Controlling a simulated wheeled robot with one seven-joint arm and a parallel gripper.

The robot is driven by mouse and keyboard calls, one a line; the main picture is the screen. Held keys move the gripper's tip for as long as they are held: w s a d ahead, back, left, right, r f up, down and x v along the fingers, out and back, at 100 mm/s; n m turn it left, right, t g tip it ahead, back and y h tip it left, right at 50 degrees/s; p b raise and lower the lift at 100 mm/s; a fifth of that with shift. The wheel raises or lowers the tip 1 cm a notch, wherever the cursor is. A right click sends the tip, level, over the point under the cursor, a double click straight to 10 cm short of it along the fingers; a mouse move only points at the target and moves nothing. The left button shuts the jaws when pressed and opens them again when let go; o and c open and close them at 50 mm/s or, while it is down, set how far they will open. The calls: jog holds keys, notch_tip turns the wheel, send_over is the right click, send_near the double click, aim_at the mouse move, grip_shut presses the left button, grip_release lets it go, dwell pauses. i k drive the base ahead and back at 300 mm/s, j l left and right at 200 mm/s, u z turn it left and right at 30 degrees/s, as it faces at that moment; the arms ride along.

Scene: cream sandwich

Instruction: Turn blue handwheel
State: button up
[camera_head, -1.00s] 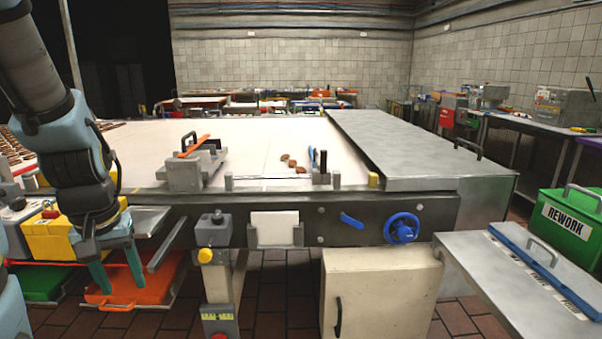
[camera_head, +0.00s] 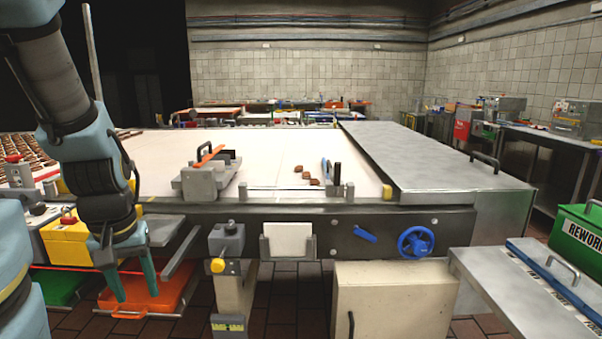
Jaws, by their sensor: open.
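The blue handwheel (camera_head: 416,242) is a round spoked wheel on the dark front panel of the conveyor table, right of centre. A blue lever (camera_head: 366,235) sits just left of it on the same panel. My gripper (camera_head: 133,288) hangs at the lower left with its two teal fingers pointing down and spread apart.
A beige cabinet (camera_head: 385,305) stands below the handwheel. A grey post with a yellow knob (camera_head: 218,265) stands between my gripper and the wheel. A metal bench (camera_head: 500,285) juts in at the lower right, beside a green REWORK box (camera_head: 580,232).

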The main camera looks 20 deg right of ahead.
aim_at(420, 247)
jog(key=k+l, duration=0.85)
jog(key=k, duration=0.1)
